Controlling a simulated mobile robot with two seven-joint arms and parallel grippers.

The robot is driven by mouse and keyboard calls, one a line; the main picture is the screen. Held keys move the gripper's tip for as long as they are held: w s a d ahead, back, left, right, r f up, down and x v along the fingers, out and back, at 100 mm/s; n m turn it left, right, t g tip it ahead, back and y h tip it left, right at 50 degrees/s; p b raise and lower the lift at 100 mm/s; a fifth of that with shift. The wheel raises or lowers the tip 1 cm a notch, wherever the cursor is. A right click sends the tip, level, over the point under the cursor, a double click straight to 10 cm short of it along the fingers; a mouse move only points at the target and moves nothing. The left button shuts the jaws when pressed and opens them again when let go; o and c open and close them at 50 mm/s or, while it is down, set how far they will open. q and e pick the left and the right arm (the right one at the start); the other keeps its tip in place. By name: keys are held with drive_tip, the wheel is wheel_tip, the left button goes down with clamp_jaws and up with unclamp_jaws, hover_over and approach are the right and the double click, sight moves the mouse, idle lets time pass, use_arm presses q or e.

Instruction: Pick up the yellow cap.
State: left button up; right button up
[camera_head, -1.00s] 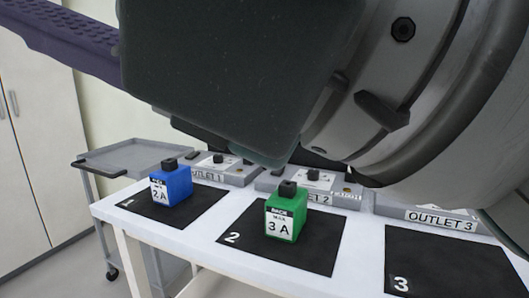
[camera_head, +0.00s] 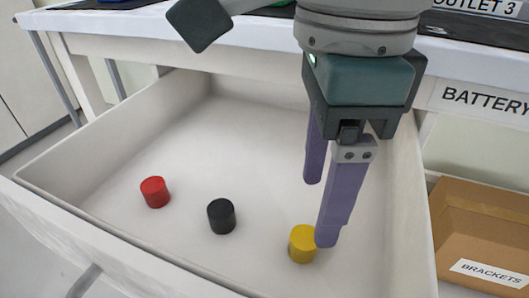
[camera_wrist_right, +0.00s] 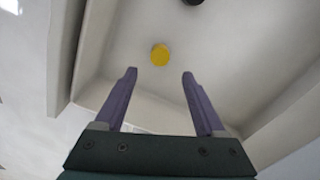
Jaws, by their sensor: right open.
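The yellow cap (camera_head: 302,245), a short cylinder, stands on the floor of the open white drawer, near its front right in the head view. It also shows in the right wrist view (camera_wrist_right: 160,54), beyond and between my fingertips. My right gripper (camera_head: 320,210) points down into the drawer with its two purple fingers apart and nothing between them. One finger covers a little of the cap's right side in the head view; the wrist view shows the cap apart from both fingers. My left gripper is not in view.
A black cap (camera_head: 221,216) and a red cap (camera_head: 155,192) stand left of the yellow one. The drawer's walls (camera_head: 408,200) surround them. A brown bin (camera_head: 485,225) labelled BRACKETS is at right. The white table (camera_head: 180,42) overhangs the drawer's back.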

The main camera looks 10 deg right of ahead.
sight(305, 237)
wheel_tip(305, 237, down, 2)
drive_tip(key=shift+s+f, duration=0.1)
drive_tip(key=shift+f, duration=0.15)
drive_tip(key=f, duration=0.1)
drive_tip(key=f+b, duration=0.1)
drive_tip(key=f, duration=0.1)
drive_tip(key=f+b, duration=0.1)
drive_tip(key=f, duration=0.1)
drive_tip(key=shift+a, duration=0.3)
drive_tip(key=shift+r, duration=0.1)
drive_tip(key=shift+c, duration=0.7)
clamp_jaws()
